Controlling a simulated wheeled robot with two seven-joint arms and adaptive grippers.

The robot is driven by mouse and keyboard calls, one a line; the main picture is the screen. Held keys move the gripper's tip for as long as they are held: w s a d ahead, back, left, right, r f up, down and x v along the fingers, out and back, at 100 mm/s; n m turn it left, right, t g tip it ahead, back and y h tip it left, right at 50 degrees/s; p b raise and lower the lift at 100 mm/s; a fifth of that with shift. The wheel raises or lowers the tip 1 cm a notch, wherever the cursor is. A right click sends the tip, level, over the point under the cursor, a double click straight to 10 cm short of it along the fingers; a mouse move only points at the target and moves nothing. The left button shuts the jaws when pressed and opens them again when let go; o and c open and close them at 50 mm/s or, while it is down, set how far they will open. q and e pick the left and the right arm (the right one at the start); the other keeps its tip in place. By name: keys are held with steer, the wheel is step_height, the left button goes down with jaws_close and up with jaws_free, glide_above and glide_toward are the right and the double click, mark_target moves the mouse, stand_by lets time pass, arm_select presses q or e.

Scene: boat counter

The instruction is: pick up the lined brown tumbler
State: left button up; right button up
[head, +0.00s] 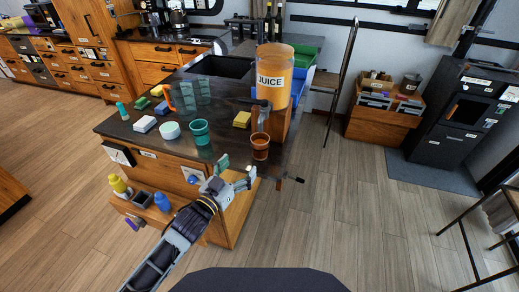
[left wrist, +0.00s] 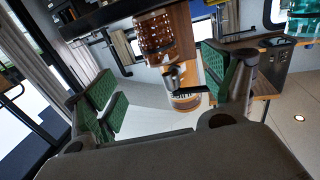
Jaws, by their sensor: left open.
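The brown tumbler (head: 260,147) stands upright near the front edge of the dark counter (head: 228,148), just in front of the juice dispenser (head: 274,80). In the left wrist view the tumbler (left wrist: 155,35) shows a lined, patterned brown side near the top of the picture, beyond the fingers. My left gripper (head: 237,170) is open at the counter's front edge, a little in front and to the left of the tumbler. Its green-padded fingers are spread wide with nothing between them (left wrist: 163,82). My right gripper is in neither view.
A teal cup (head: 200,132) stands left of the tumbler, with a yellow sponge (head: 242,119) behind. Several clear glasses (head: 188,93) stand farther back. A side shelf holds a yellow bottle (head: 118,184) and a blue bottle (head: 162,201).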

mark_target(255, 148)
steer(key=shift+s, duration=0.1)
arm_select(q)
steer(key=shift+p+x, duration=0.3)
steer(key=shift+x, duration=4)
steer(key=shift+p+x, duration=0.35)
steer(key=shift+x, duration=2.25)
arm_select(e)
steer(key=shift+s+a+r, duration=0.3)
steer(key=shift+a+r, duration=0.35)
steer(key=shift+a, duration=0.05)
arm_select(q)
steer(key=shift+s+d+r, duration=0.1)
steer(key=shift+s+d, duration=0.05)
steer(key=shift+c, duration=0.4)
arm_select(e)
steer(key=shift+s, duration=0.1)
